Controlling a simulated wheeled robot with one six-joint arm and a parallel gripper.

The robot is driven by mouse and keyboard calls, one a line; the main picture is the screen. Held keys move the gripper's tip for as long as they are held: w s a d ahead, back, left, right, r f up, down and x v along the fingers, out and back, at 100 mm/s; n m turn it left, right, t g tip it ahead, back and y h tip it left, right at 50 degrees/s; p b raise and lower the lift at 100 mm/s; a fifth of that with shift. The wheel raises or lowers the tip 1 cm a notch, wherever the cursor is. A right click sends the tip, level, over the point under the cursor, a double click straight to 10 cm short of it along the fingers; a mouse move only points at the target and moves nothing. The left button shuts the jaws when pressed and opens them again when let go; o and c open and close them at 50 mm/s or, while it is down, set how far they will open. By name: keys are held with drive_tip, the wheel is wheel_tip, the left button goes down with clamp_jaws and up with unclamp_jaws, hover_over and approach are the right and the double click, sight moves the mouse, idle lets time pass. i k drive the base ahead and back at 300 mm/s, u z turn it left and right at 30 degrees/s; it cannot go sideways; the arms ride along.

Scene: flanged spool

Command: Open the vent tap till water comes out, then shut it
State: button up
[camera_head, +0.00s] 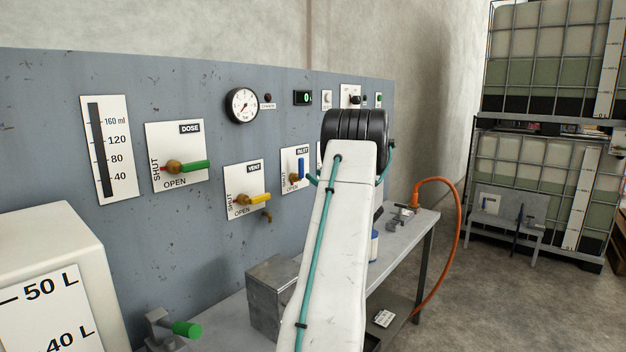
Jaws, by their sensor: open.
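The vent tap (255,198) has a yellow lever on a brass body, on a white plate marked VENT (236,179) on the blue-grey panel. Its lever lies level, pointing right, above and parallel to the word OPEN; SHUT runs upright along the plate's left edge. A small brass spout (267,216) sticks out at the plate's lower right. I see no water at it. My white arm rises right of the vent plate, and its black joint stands in front of the panel. My gripper is not visible; the arm may hide it.
The DOSE tap (188,167) has a green lever pointing right; the INLET tap (299,170) has a blue lever pointing up. A metal box (268,296) and white tank (50,250) stand below. An orange hose (457,240) hangs right.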

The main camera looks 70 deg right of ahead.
sight(244, 200)
drive_tip(key=z, duration=1.45)
